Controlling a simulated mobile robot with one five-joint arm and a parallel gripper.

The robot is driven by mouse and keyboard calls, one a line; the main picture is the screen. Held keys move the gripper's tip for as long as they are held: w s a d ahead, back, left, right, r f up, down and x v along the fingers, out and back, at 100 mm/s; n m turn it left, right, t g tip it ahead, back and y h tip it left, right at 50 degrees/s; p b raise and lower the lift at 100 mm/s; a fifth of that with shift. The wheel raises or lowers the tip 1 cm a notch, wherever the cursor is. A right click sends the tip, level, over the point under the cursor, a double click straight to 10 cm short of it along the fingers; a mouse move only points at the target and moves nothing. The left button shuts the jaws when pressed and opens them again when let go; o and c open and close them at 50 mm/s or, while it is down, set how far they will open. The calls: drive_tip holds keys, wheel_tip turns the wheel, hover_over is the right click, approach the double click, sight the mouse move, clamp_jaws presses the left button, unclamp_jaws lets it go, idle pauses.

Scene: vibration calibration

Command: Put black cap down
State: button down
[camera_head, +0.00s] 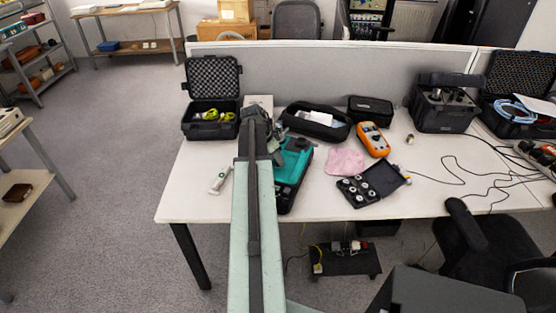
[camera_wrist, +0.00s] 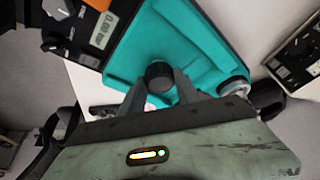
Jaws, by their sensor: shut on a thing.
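The black cap (camera_wrist: 159,75) is a short dark cylinder between the two fingers of my gripper (camera_wrist: 160,88) in the wrist view. The fingers are shut on it from both sides. Behind it in that view is the teal surface of a device (camera_wrist: 200,40); I cannot tell whether the cap touches it. In the head view my arm reaches over the table (camera_head: 190,185), and the teal device (camera_head: 292,165) is just right of the arm's end. The cap and the fingertips cannot be made out there. A silver round part (camera_wrist: 233,87) shows at the device's right side in the wrist view.
An open black case (camera_head: 210,110) stands left of my arm, with a white tube (camera_head: 220,179) nearer the front. A black pouch (camera_head: 318,121), an orange multimeter (camera_head: 373,139), a pink cloth (camera_head: 345,162) and an open box of small parts (camera_head: 357,190) lie to the right. Cables cross the right side.

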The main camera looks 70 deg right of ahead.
drive_tip(key=shift+f, duration=0.15)
drive_tip(key=c, duration=0.9)
unclamp_jaws()
drive_tip(key=shift+r+p, duration=0.35)
drive_tip(key=shift+r, duration=0.15)
drive_tip(key=p+v, duration=1)
drive_tip(key=v, duration=0.1)
drive_tip(key=shift+w+a+r+p, duration=0.1)
drive_tip(key=shift+r+p, duration=0.15)
drive_tip(key=shift+p, duration=0.05)
drive_tip(key=shift+f, duration=0.1)
